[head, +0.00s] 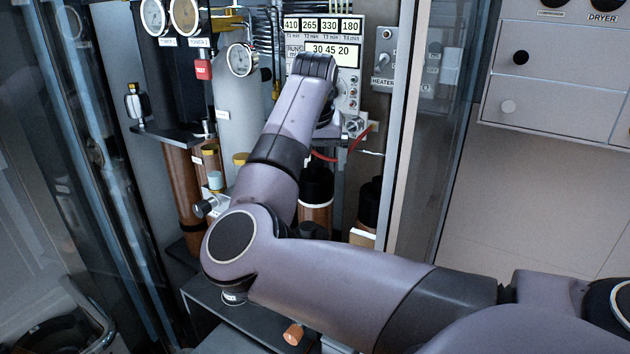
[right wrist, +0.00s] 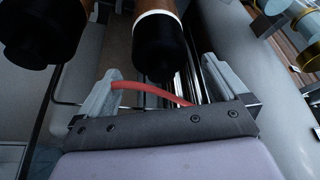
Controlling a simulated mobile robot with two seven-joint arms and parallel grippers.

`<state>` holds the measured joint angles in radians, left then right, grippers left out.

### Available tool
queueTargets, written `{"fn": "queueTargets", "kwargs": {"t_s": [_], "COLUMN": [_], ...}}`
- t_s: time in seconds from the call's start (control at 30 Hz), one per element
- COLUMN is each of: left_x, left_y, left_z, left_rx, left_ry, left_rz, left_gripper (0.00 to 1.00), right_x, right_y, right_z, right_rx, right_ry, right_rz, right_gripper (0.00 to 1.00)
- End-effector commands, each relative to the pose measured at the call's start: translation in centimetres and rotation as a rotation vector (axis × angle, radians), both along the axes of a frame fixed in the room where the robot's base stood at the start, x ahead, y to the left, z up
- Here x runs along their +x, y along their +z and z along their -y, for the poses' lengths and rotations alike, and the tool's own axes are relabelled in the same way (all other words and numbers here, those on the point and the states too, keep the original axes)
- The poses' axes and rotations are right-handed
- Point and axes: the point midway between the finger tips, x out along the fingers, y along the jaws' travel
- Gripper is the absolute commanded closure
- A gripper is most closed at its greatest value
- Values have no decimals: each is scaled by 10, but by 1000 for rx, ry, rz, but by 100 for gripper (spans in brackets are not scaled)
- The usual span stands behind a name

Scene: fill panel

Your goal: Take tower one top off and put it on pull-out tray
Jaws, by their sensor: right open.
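My right gripper (head: 354,126) is at the control panel in the head view, partly hidden by its own wrist. In the right wrist view its two grey fingers (right wrist: 157,92) are apart, with a thin red tube crossing between them and no tower top held. A brown tower with a black top (right wrist: 160,50) and a white band is just beyond the fingers. A second black top (right wrist: 42,40) is at the upper left. In the head view, a black-topped brown tower (head: 316,187) stands below my wrist. I cannot tell which is tower one. A dark tray-like surface (head: 215,303) is low in front, partly covered by my arm.
Round gauges (head: 185,15), a grey cylinder (head: 238,110) and a heater box (head: 384,50) crowd the cabinet. A metal post (head: 405,130) edges it on the right. An orange-brown knob (head: 293,334) is low in front. A glass door (head: 70,170) is at left.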

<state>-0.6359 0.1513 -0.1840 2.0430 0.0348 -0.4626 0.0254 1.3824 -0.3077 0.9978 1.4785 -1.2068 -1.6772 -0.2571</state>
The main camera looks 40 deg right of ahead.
Motion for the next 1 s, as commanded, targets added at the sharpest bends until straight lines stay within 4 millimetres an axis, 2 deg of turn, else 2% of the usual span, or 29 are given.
{"fn": "queueTargets", "kwargs": {"t_s": [0.4,0.7,0.9,1.0], "left_x": [0,0,0,0], "left_y": [-9,-9,-9,-9], "left_z": [0,0,0,0], "left_rx": [0,1,0,0], "left_ry": [0,-1,0,0], "left_rz": [0,0,0,0], "left_gripper": [36,36,36,36], "right_x": [12,14,14,14], "right_y": [-53,-57,-57,-56], "right_z": [15,16,16,17], "right_rx": [1,0,0,-2], "right_ry": [-1,-1,-1,-1], "right_rz": [-2,0,0,2], "right_gripper": [0,0,63,63]}}
